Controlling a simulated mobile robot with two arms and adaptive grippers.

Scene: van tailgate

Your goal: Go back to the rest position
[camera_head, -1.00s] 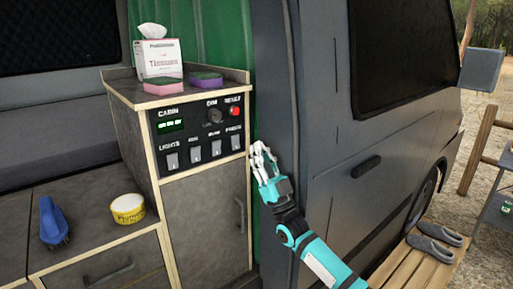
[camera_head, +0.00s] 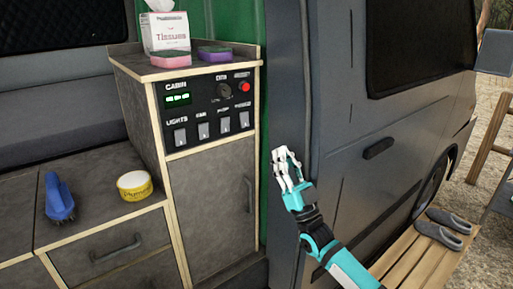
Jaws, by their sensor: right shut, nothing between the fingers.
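My right gripper (camera_head: 287,160) is shut and empty. It is in front of the van's door edge, to the right of the cabinet and touching nothing that I can see. Its teal and black arm comes in from the lower right. The control panel (camera_head: 207,107) on the cabinet front has a lit green display, a knob, a red button and a row of switches. My left gripper is not in view.
A tissue box (camera_head: 170,33) and two sponges (camera_head: 213,54) stand on the cabinet top. A blue brush (camera_head: 59,197) and a yellow tin (camera_head: 135,186) lie on the lower counter. Grey shoes (camera_head: 444,229) rest on a wooden slatted step (camera_head: 412,262) at the right.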

